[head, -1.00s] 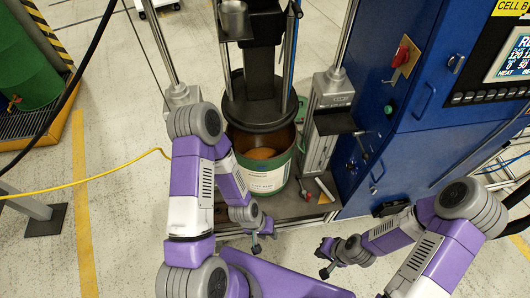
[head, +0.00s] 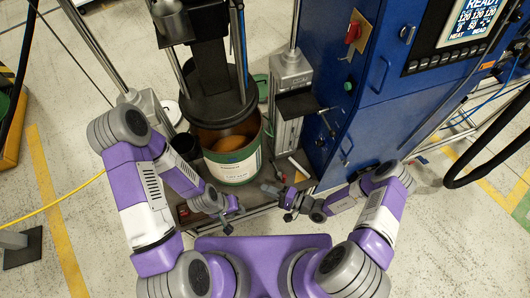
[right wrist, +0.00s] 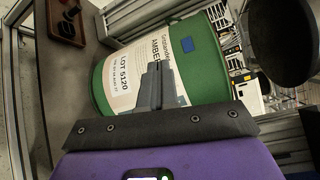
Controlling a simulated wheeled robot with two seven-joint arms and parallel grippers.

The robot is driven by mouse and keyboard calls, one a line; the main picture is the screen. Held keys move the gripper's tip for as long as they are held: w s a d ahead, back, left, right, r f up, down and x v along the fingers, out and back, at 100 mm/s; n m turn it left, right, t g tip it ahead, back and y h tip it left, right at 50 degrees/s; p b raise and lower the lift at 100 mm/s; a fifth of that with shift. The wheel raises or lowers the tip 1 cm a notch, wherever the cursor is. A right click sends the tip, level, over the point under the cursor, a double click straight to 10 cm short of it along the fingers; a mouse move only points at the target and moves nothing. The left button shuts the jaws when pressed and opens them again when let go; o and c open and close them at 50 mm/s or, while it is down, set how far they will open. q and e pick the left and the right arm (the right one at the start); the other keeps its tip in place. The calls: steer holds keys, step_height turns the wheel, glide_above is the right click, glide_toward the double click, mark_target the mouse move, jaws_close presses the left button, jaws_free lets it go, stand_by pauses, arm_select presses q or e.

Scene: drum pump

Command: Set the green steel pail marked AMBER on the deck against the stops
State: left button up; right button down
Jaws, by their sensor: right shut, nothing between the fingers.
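The green pail (head: 232,172) stands upright on the deck (head: 262,193), below the black round plate (head: 220,103) of the pump. It is open at the top, with orange material inside. Its white label, reading AMBER and LOT 5120, faces me in the right wrist view (right wrist: 128,75). My right gripper (right wrist: 153,85) is shut and empty, its fingertips in front of the label; I cannot tell whether they touch the pail. My left gripper (head: 231,213) is low in front of the pail, apart from it; its jaw opening is unclear. I cannot make out the stops.
Metal columns (head: 287,100) flank the pail. A blue cabinet (head: 365,95) with a screen stands at the right. A yellow cable (head: 60,205) crosses the floor at the left.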

steer(key=w+d+f+m+t+h, duration=0.3)
steer(key=w+d+m+t+h, duration=0.1)
steer(key=w+d+t+h, duration=0.3)
steer(key=t+b, duration=0.1)
steer(key=b, duration=0.1)
glide_toward(260, 146)
steer(key=w+d+f, duration=0.1)
steer(key=w+f, duration=0.1)
steer(key=w, duration=0.3)
steer(key=shift+w+a+r+y+b, duration=0.15)
steer(key=shift+a+y+b, duration=0.25)
steer(key=shift+a, duration=0.75)
steer(key=shift+w+a+r, duration=0.1)
steer(key=shift+w+a, duration=0.05)
steer(key=shift+a, duration=0.45)
